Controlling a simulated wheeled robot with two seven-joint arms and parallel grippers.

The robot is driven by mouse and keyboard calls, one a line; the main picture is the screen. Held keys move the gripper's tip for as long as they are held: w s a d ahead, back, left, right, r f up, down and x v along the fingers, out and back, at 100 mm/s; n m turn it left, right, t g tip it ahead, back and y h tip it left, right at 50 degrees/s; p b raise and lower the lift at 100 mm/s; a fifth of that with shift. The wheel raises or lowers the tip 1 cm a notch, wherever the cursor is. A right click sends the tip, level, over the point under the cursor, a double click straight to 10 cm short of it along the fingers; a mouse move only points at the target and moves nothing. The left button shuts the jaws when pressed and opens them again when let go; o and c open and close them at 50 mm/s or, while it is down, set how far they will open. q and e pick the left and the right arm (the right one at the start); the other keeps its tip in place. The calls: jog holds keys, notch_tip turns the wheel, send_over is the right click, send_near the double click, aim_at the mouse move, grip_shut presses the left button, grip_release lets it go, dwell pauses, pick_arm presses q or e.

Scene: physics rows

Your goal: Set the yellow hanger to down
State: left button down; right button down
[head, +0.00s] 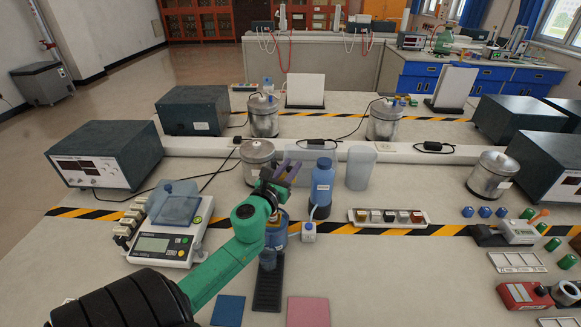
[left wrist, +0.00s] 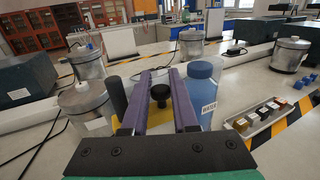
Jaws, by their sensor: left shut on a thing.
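My left gripper (head: 287,171) reaches over the bench in the head view, its purple fingers beside the blue bottle. The fingers also show in the left wrist view (left wrist: 160,76). They are shut on a part with a black knob (left wrist: 160,92), which stands between them. A yellow piece (left wrist: 128,107), seemingly the yellow hanger, shows beside and behind the fingers; most of it is hidden. In the head view my arm and gripper cover it. Whether it is up or down I cannot tell. My right gripper is not in view.
A blue bottle (head: 322,187) stands close to the right of my gripper, with a clear container (head: 360,168) beyond. A metal canister (head: 257,160) stands just behind. A balance (head: 165,244) is at left, and a sample rack (head: 390,217) at right.

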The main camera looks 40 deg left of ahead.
pick_arm(q)
notch_tip(320, 180, down, 9)
jog(key=b, duration=0.8)
jog(key=shift+s+d+f, duration=0.1)
jog(key=c, duration=0.9)
grip_release()
jog(key=b+v, duration=0.4)
jog(key=v, duration=1)
jog(key=shift+s+b, duration=0.3)
jog(key=shift+b, duration=0.1)
